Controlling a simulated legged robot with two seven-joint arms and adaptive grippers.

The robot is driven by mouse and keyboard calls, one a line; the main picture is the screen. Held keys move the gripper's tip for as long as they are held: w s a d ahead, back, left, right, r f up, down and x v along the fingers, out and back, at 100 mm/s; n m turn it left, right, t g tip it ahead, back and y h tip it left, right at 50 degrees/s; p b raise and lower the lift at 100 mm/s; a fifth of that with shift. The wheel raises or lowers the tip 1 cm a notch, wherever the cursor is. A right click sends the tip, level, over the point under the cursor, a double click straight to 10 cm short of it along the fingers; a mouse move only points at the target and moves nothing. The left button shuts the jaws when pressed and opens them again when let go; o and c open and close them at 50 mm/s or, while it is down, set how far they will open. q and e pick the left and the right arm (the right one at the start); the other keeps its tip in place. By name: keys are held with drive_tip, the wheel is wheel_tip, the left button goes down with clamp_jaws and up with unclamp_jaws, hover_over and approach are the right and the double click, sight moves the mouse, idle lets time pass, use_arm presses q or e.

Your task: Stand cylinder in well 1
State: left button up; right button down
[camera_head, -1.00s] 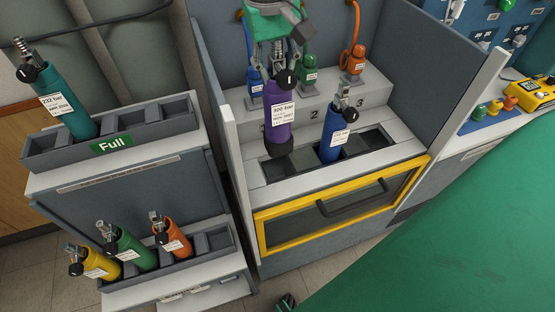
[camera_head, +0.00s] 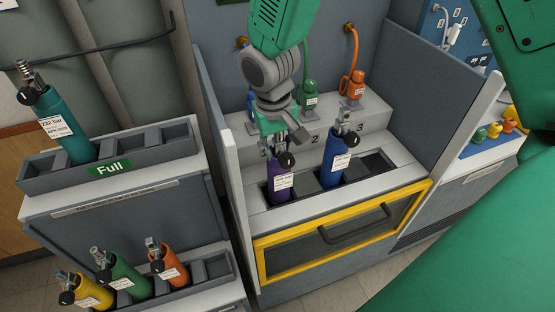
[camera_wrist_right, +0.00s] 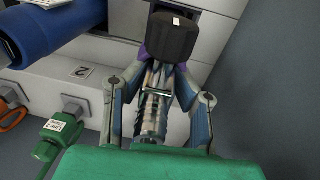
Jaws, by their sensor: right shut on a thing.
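The purple cylinder (camera_head: 282,185) with a white label stands nearly upright at the leftmost well of the bench, well 1. Its lower end appears to be inside the well; I cannot tell if it touches the bottom. My right gripper (camera_head: 284,148) reaches down from above and is shut on the cylinder's valve top. In the right wrist view the gripper (camera_wrist_right: 163,80) has its fingers on both sides of the metal valve, by a black knob (camera_wrist_right: 173,37). Only a little of the purple body shows there. The gripper hides the number 1. My left gripper is not in view.
A blue cylinder (camera_head: 337,160) stands in the well row right of the purple one. An empty well (camera_head: 376,164) lies further right. Hoses with green (camera_head: 308,95) and orange (camera_head: 355,85) connectors are behind. A yellow-framed door (camera_head: 345,230) is in front. A rack (camera_head: 150,147) stands left.

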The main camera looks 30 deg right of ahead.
drive_tip(key=shift+a+f, duration=0.15)
drive_tip(key=shift+f, duration=1.65)
drive_tip(key=c, duration=1.3)
unclamp_jaws()
drive_tip(key=r, duration=0.8)
drive_tip(key=a+r, duration=0.1)
drive_tip(key=r, duration=0.3)
drive_tip(key=shift+s+a+p, duration=0.1)
drive_tip(key=shift+s+p, duration=0.05)
drive_tip(key=shift+p, duration=0.2)
